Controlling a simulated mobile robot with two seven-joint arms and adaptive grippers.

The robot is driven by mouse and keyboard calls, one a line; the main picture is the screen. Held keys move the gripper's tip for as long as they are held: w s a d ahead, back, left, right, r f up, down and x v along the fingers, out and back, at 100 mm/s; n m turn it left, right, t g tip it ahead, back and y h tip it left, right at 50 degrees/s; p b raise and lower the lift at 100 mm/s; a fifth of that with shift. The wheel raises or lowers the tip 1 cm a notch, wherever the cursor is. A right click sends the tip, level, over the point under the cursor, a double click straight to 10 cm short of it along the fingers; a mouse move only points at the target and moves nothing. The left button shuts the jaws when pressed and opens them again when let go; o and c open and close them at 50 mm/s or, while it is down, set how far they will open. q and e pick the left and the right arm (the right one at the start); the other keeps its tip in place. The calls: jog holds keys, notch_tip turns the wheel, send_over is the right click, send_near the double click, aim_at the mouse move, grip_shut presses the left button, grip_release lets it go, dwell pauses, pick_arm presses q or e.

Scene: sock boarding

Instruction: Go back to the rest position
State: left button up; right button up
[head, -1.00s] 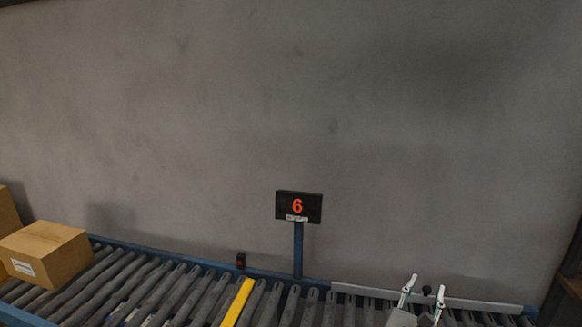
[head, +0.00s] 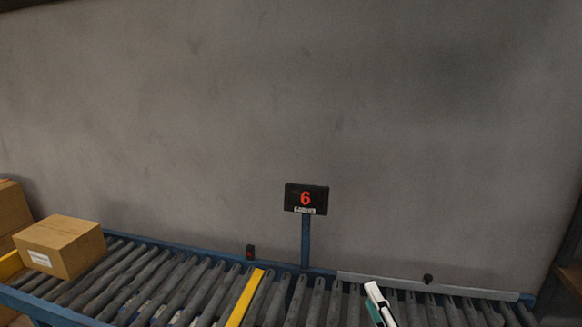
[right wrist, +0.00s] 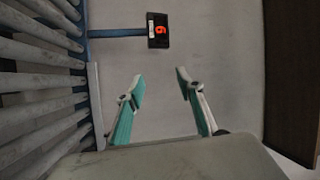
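My right gripper (head: 376,300) shows at the bottom right of the head view, low in front of the roller conveyor. In the right wrist view its two green-padded fingers (right wrist: 160,77) stand apart with nothing between them, so it is open and empty. My left gripper is in neither view. No sock or board shows in these frames.
The roller conveyor (head: 190,283) runs along the wall (head: 250,100). A cardboard box (head: 62,246) sits on its left part, with another box (head: 12,212) at the far left edge. A sign reading 6 (head: 306,198) stands on a blue post. A yellow strip (head: 245,298) crosses the rollers.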

jog(key=s+d+f+n+g+h, duration=0.1)
jog(key=s+d+f+n+g, duration=0.1)
jog(key=s+f+n+g, duration=0.75)
jog(key=s+d+f+n+g+h, duration=0.1)
jog(key=s+d+f+n+h, duration=0.3)
jog(key=s+d, duration=0.35)
jog(key=s+d+f+n+g+h, duration=0.1)
jog(key=s+d+f+n+h, duration=0.15)
jog(key=s+d+n, duration=0.45)
jog(key=w+a+f+m+t+y+b, duration=0.1)
jog(key=a+f+y+b, duration=0.2)
jog(key=a+f, duration=0.4)
jog(key=w+a+f+m+t+y+b, duration=0.1)
jog(key=a+f+m+t+y+b, duration=0.1)
jog(key=a+f, duration=0.5)
notch_tip(320, 180, down, 6)
jog(key=shift+a+f+y+b, duration=0.15)
jog(key=shift+a+y+b, duration=0.15)
jog(key=shift+y+b, duration=0.2)
